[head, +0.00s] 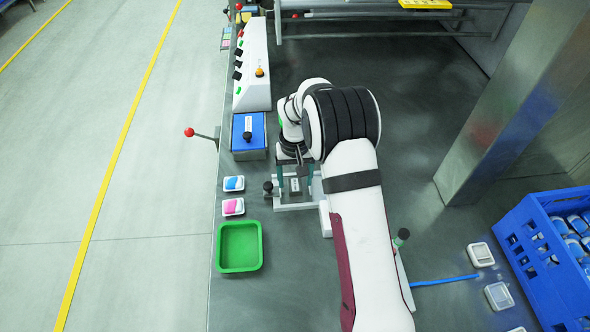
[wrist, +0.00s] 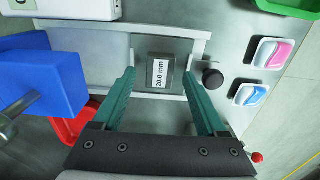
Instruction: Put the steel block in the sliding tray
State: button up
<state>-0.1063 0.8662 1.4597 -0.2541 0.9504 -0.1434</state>
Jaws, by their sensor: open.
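The steel block (wrist: 157,75) is a grey block with a white "20.0 mm" label. In the wrist view it lies inside the pale-walled sliding tray (wrist: 195,47), which has a round black knob beside it. The tray also shows in the head view (head: 294,207), under my gripper, with the block (head: 295,184) in it. My gripper (wrist: 160,80) is open, its two teal fingers on either side of the block with gaps showing. In the head view my gripper (head: 294,178) points down over the tray. Whether the block's underside touches the tray floor is hidden.
A blue box (head: 249,133) with a handle stands behind the tray. Pink (head: 233,207) and blue (head: 234,184) containers and a green tray (head: 240,247) lie left and front. A white control panel (head: 254,70) is farther back. A blue crate (head: 545,260) stands right.

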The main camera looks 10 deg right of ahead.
aim_at(295, 185)
notch_tip(295, 185, up, 11)
jog(key=s+d+r+m, duration=0.2)
jog(key=s+r, duration=0.6)
jog(key=s, duration=0.3)
jog(key=s+m+y, duration=0.1)
jog(key=s+m, duration=0.2)
jog(key=s, duration=2)
jog(key=shift+a+f+m+y, duration=0.25)
jog(key=shift+f+m+y, duration=0.05)
jog(key=shift+f+y, duration=0.1)
